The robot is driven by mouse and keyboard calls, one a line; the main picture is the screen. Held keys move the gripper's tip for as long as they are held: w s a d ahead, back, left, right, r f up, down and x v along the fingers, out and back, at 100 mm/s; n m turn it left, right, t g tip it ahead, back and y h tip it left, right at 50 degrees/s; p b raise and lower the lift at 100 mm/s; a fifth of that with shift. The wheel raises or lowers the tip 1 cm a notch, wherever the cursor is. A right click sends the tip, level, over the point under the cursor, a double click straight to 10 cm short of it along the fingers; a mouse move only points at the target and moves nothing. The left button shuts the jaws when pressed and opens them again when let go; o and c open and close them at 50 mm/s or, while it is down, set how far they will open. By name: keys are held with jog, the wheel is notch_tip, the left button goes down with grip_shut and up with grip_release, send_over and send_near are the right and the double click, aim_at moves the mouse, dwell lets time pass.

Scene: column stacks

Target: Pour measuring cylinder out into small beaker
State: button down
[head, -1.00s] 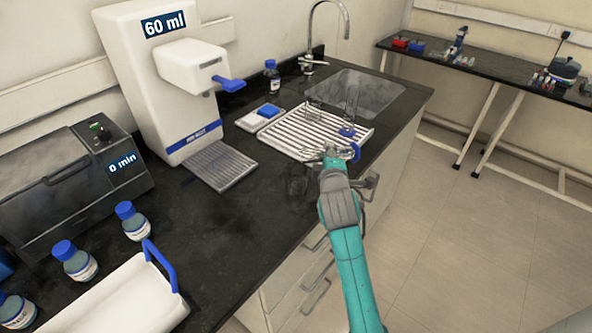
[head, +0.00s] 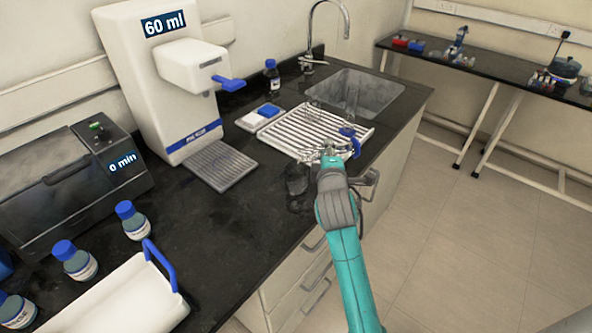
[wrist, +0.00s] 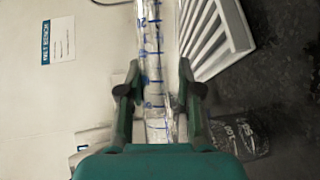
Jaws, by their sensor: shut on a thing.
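My gripper (head: 328,150) is shut on the clear measuring cylinder, between counter and drying rack. In the wrist view the cylinder (wrist: 154,80), with blue graduation marks, runs between both fingers. Against the sideways wall sign, it lies close to horizontal. Its blue foot (head: 356,147) shows right of my gripper in the head view. The small beaker (head: 297,180), clear and dark against the counter, stands left of and below my gripper. It also shows in the wrist view (wrist: 240,138), beside the right finger. The cylinder's mouth is hidden, and I cannot tell whether liquid flows.
The white drying rack (head: 290,134) lies behind my gripper, holding clear glassware, with the sink (head: 375,92) beyond. A dispenser (head: 140,75) reading 60 ml stands at left. Blue-capped bottles (head: 132,222) and a white tray (head: 115,295) stand front left.

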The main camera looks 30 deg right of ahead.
jog(key=shift+d+r+n, duration=0.25)
jog(key=shift+r+n, duration=0.05)
dwell(0.7)
jog(key=shift+a+r+n+t+h, duration=0.1)
jog(key=shift+r+n+t+h, duration=0.25)
jog(key=shift+r+n, duration=0.2)
dwell(0.5)
jog(key=shift+d+r+n, duration=0.15)
jog(key=shift+d+n, duration=0.05)
jog(key=shift+n, duration=0.15)
jog(key=shift+r, duration=0.1)
